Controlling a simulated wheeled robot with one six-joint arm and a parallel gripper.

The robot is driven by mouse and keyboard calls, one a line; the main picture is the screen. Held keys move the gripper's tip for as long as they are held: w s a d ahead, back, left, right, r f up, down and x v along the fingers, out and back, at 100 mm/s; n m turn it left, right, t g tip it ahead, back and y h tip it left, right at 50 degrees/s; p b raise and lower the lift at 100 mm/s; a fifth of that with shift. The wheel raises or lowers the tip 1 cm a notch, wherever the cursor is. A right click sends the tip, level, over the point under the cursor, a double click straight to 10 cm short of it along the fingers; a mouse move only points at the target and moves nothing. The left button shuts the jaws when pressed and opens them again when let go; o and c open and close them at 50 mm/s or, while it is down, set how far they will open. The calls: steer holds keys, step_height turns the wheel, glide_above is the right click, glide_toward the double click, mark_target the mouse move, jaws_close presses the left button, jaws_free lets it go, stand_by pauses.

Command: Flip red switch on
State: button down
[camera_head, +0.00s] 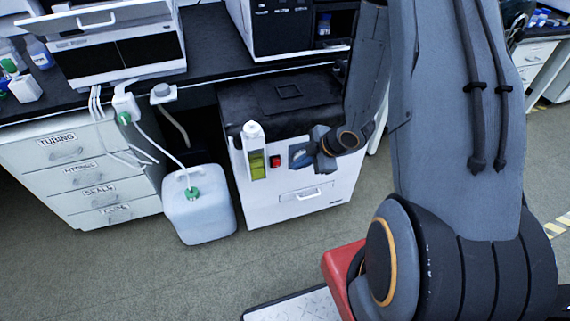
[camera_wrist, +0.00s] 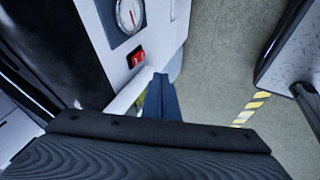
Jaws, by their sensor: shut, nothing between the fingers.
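The red switch (camera_head: 275,161) is on the white front of the low black-topped unit (camera_head: 318,184), just right of a white bottle with a yellow-green window. In the wrist view the red switch (camera_wrist: 137,58) sits in a dark frame beside a round gauge. I cannot tell its on or off position. My gripper (camera_head: 293,158) is shut and empty, just right of the switch in the head view. In the wrist view its blue fingers (camera_wrist: 160,78) end close to the switch, with a small gap in the picture; contact cannot be judged.
The white bottle (camera_head: 254,152) stands close to the switch's left. The gauge (camera_wrist: 129,14) is on the same panel. A white jug (camera_head: 200,212) with a tube stands on the floor at left, beside a drawer cabinet (camera_head: 82,172). The bench top is above; open floor lies in front.

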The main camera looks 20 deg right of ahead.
mark_target(276, 163)
steer(key=shift+w+a+f, duration=0.6)
steer(key=shift+w+f, duration=0.8)
steer(key=shift+f, duration=0.05)
steer(key=shift+w+a+f, duration=0.6)
steer(key=shift+w+f, duration=0.8)
steer(key=shift+w, duration=0.05)
steer(key=shift+w+a+f, duration=0.6)
steer(key=shift+w+f, duration=0.8)
steer(key=shift+f, duration=0.05)
steer(key=shift+w+f, duration=0.1)
steer(key=shift+w, duration=0.1)
